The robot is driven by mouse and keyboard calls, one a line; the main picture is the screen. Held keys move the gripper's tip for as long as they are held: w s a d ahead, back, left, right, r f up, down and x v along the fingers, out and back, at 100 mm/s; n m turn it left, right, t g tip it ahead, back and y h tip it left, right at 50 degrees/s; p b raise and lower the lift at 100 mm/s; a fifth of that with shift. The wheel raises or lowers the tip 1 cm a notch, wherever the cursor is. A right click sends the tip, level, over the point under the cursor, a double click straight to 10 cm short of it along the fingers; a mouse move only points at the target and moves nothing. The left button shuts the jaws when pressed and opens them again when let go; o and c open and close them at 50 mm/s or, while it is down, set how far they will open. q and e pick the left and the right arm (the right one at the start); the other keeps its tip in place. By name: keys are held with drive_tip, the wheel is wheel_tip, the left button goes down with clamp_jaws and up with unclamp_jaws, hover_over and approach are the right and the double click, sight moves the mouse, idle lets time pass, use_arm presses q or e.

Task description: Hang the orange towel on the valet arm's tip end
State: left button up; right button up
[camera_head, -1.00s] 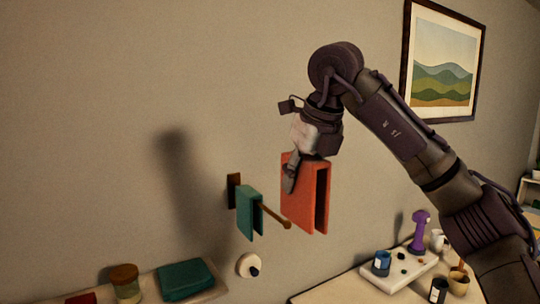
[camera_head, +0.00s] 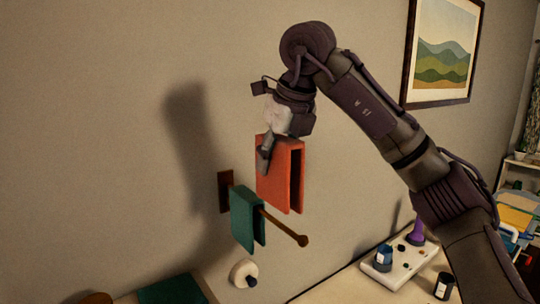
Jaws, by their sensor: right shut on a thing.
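The orange towel (camera_head: 277,172) hangs folded in an upside-down U, its two flaps apart at the lower edge. My right gripper (camera_head: 266,155) is shut on its top left part. The towel is in the air, in the picture just above the valet arm (camera_head: 283,226). The valet arm is a brown rod that sticks out from a dark wall plate (camera_head: 225,192) and ends in a round knob. A folded green towel (camera_head: 243,217) hangs over the rod near the wall plate. Whether the orange towel touches the rod cannot be told. My left gripper is not in view.
A white round wall fitting (camera_head: 243,273) sits below the rod. At the lower right a white tray (camera_head: 403,273) holds a blue jar and a purple object, with a dark jar (camera_head: 444,286) beside it. A framed picture (camera_head: 443,52) hangs at the right.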

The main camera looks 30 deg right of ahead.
sight(273, 217)
drive_tip(key=shift+s+r, duration=0.2)
drive_tip(key=shift+s, duration=0.35)
drive_tip(key=shift+s+r, duration=0.1)
drive_tip(key=shift+s, duration=0.1)
drive_tip(key=b+x, duration=0.2)
drive_tip(key=x, duration=0.1)
drive_tip(key=shift+s+d+f, duration=0.1)
drive_tip(key=shift+s+f, duration=0.15)
drive_tip(key=shift+f, duration=0.1)
drive_tip(key=shift+s+f+b, duration=0.1)
drive_tip(key=shift+f+b, duration=0.5)
drive_tip(key=shift+b, duration=0.15)
wheel_tip(273, 217, down, 5)
drive_tip(key=b, duration=0.4)
drive_tip(key=shift+f, duration=0.15)
use_arm(q)
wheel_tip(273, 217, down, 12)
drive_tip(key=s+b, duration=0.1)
drive_tip(key=b, duration=0.3)
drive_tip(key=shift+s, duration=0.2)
use_arm(e)
drive_tip(key=shift+f, duration=2.85)
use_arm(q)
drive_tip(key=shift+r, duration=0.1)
